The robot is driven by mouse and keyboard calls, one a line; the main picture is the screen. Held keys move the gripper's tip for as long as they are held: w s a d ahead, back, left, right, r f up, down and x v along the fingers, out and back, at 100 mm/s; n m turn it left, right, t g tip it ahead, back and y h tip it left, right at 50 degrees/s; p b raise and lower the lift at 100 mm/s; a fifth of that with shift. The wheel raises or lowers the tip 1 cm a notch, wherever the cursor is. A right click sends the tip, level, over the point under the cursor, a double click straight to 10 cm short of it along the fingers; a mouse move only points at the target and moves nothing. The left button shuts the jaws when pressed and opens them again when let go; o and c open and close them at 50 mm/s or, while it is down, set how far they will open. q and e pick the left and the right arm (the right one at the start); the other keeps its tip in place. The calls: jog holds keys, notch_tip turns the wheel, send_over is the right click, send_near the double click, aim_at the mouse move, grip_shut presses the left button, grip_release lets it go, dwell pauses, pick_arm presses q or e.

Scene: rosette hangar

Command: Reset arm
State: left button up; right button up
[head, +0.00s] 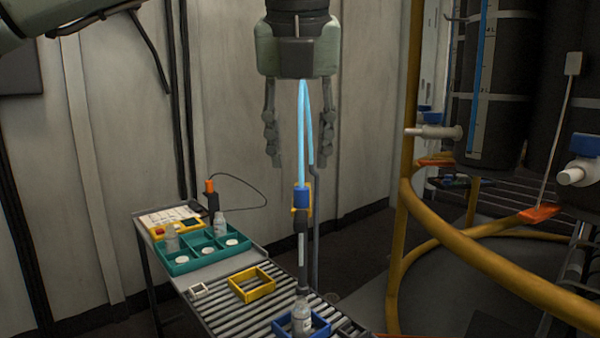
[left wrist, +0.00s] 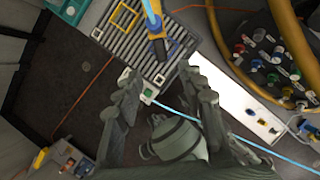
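My left gripper (head: 298,158) hangs at the upper middle of the head view, with its fingers pointing down. The two grey fingers are wide apart and nothing is held between them. It is high above the roller table, apart from everything on it. In the left wrist view the same open gripper (left wrist: 158,78) frames the end of the roller table (left wrist: 142,50). A light blue hose (head: 303,130) shows between the fingers in the head view; I cannot tell its exact depth. My right gripper is in neither view.
The roller table (head: 236,313) carries a yellow frame (head: 251,295), a blue frame with a bottle (head: 302,317) and a teal tray (head: 180,268). A blue-and-yellow tool (head: 302,198) stands below the gripper. Yellow pipes (head: 398,200) and dark tanks (head: 500,90) are at right.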

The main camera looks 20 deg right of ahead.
pick_arm(q)
jog(key=shift+s+r, duration=0.15)
jog(key=shift+r, duration=0.2)
